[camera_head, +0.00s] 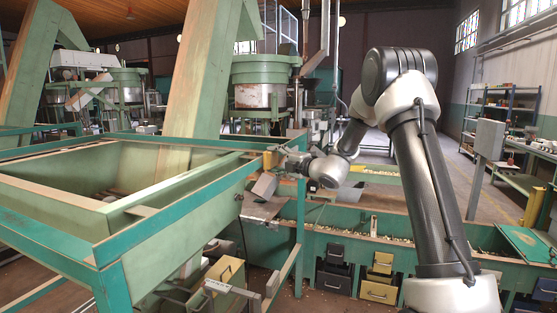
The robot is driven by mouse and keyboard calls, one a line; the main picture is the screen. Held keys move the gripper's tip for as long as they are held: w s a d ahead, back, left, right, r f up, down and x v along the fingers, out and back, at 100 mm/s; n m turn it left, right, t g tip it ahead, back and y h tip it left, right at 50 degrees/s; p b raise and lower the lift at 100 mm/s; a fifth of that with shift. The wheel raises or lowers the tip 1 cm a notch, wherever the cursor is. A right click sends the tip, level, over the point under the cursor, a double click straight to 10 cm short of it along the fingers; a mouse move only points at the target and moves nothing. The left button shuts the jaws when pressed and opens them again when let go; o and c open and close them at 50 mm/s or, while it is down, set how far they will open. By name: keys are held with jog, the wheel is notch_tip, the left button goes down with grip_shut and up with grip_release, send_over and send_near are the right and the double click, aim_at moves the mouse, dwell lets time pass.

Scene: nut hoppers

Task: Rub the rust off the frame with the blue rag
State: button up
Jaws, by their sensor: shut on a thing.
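The green frame (189,199) of the big hopper fills the left side, with worn, brownish patches along its rails. My arm comes in from the right, and my gripper (283,158) is at the hopper's right corner, close to the upper rail. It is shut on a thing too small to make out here. I cannot make out the blue rag. Rust at the gripper's spot is not clear.
A long green trough (345,238) with nuts runs across the middle, above black and yellow bins (378,291). A sloping green conveyor (203,70) rises behind the hopper. Shelves (505,110) stand right; floor there is open.

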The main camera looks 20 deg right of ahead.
aim_at(258, 164)
jog(key=shift+s+a, duration=0.9)
jog(key=shift+s, duration=0.3)
jog(key=shift+s+a, duration=0.95)
jog(key=shift+s, duration=0.25)
jog(key=shift+s+a, duration=0.9)
jog(key=shift+s, duration=0.3)
jog(key=shift+s+d, duration=0.9)
jog(key=shift+d, duration=0.3)
jog(key=shift+s+d, duration=0.85)
jog(key=shift+d, duration=0.35)
jog(key=shift+d, duration=0.15)
jog(key=shift+s+d, duration=0.85)
jog(key=shift+d, duration=0.25)
jog(key=shift+f, duration=0.1)
